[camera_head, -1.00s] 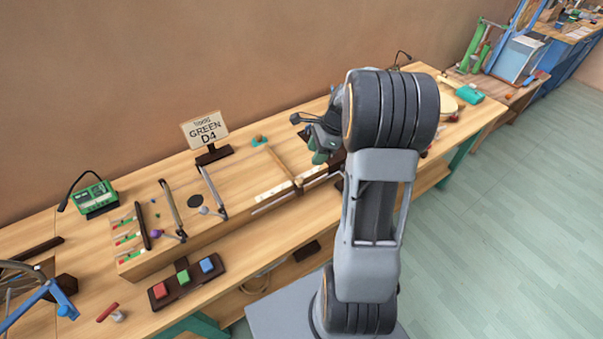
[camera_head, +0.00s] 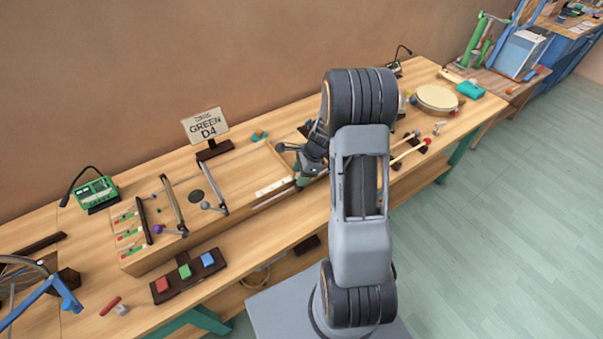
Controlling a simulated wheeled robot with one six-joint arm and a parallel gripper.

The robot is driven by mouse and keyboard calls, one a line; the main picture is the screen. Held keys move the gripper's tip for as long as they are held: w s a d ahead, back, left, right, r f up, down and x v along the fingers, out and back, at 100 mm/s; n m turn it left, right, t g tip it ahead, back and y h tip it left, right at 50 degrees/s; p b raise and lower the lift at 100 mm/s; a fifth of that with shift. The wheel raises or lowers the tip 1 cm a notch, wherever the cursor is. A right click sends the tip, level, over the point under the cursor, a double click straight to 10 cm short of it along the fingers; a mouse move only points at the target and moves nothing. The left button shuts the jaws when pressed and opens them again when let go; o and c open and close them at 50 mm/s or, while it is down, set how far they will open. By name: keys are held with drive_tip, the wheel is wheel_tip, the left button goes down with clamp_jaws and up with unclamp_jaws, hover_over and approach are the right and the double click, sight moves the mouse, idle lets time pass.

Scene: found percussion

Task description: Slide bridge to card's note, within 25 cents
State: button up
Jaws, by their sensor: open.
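A card reading "GREEN D4" (camera_head: 207,127) stands on a dark foot behind the long wooden sound box (camera_head: 240,178). Several bars cross the box: a dark one (camera_head: 144,221) and two greyish ones (camera_head: 173,205), (camera_head: 208,188). A thin light wooden strip (camera_head: 279,161) lies across it further right, beside my gripper. I cannot tell which of these is the bridge for the green string. Red and green markers (camera_head: 130,235) sit at the left end. A green tuner (camera_head: 95,193) stands further left; its reading is too small. My gripper (camera_head: 299,172) is open over the box's right part, its fingers partly hidden.
A dark pad with red, green and blue buttons (camera_head: 187,272) lies in front of the box. A round drum (camera_head: 437,98), mallets (camera_head: 411,152) and a turquoise object (camera_head: 470,90) are to the right. A blue-framed item (camera_head: 45,291) stands at the left. My arm hides the bench's middle.

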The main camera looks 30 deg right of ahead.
clamp_jaws()
idle(0.5)
drive_tip(key=shift+d, duration=0.1)
unclamp_jaws()
drive_tip(key=v, duration=1.4)
drive_tip(key=shift+b, duration=0.4)
drive_tip(key=shift+f, duration=0.1)
